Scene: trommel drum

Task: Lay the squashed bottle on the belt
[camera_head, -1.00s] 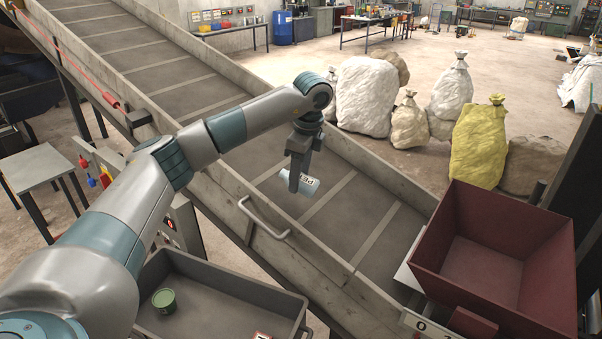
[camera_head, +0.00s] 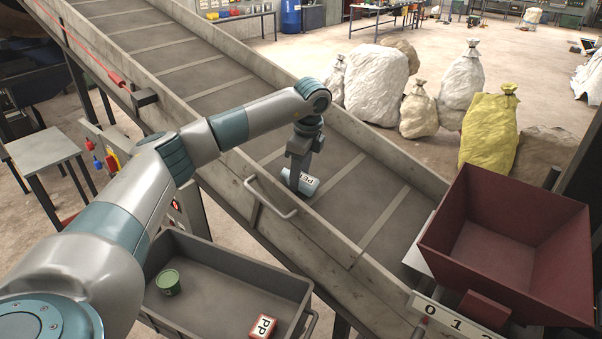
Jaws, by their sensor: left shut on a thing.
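The squashed bottle (camera_head: 309,186) is small and pale blue-white with a dark-lettered label. My left gripper (camera_head: 295,184) is shut on it and points down over the belt. The belt (camera_head: 345,200) is a grey cleated conveyor between concrete-coloured side walls, sloping up to the upper left. The bottle is low over the belt, close behind the near side wall; I cannot tell whether it touches the belt. The gripper hides part of the bottle. My right gripper is not in view.
A grey tray (camera_head: 190,325) below the conveyor holds a green can (camera_head: 168,281) and a red-and-white PP box (camera_head: 262,328). A dark red hopper (camera_head: 505,240) stands at the right. A metal handle (camera_head: 268,203) juts from the near wall. Sacks (camera_head: 490,130) stand behind.

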